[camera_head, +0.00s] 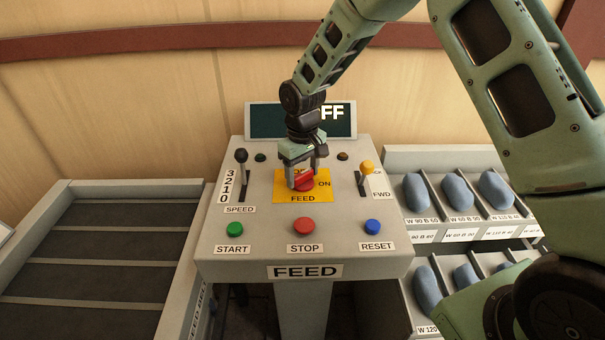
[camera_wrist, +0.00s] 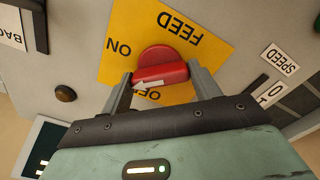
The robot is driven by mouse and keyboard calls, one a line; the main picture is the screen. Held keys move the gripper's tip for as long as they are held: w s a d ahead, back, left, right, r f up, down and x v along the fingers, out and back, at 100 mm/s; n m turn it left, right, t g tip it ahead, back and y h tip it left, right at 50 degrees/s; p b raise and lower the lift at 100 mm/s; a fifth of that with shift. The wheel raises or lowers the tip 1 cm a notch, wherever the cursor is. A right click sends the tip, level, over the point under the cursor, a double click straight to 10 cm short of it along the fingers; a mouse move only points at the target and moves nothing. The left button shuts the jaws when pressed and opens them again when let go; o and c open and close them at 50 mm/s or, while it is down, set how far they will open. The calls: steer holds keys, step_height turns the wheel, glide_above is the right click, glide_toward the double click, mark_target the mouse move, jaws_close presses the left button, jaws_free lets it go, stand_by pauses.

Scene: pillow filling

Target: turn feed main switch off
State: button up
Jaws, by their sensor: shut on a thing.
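The feed main switch is a red rotary knob (camera_head: 304,182) on a yellow plate (camera_head: 281,186) marked FEED, with ON at its right in the head view. In the wrist view, the red knob (camera_wrist: 163,67) has a raised grip with a white mark near the partly hidden OFF label (camera_wrist: 146,95). My gripper (camera_head: 305,177) points down onto the knob. In the wrist view its two fingers (camera_wrist: 161,74) are shut on opposite ends of the red grip. Which label the knob points to, I cannot tell.
A dark display (camera_head: 268,122) behind my gripper shows "FF", its left part hidden. The speed lever (camera_head: 241,157) stands left and the yellow-topped FWD lever (camera_head: 366,168) right. The START (camera_head: 235,229), STOP (camera_head: 303,227) and RESET (camera_head: 372,227) buttons lie in front.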

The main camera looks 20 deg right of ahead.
mark_target(302, 173)
steer(key=n, duration=0.5)
steer(key=shift+n, duration=0.3)
steer(key=shift+w+r+n, duration=0.1)
steer(key=shift+n, duration=2)
steer(key=o, duration=1)
step_height(302, 173, up, 17)
steer(key=b, duration=0.3)
steer(key=shift+r, duration=0.15)
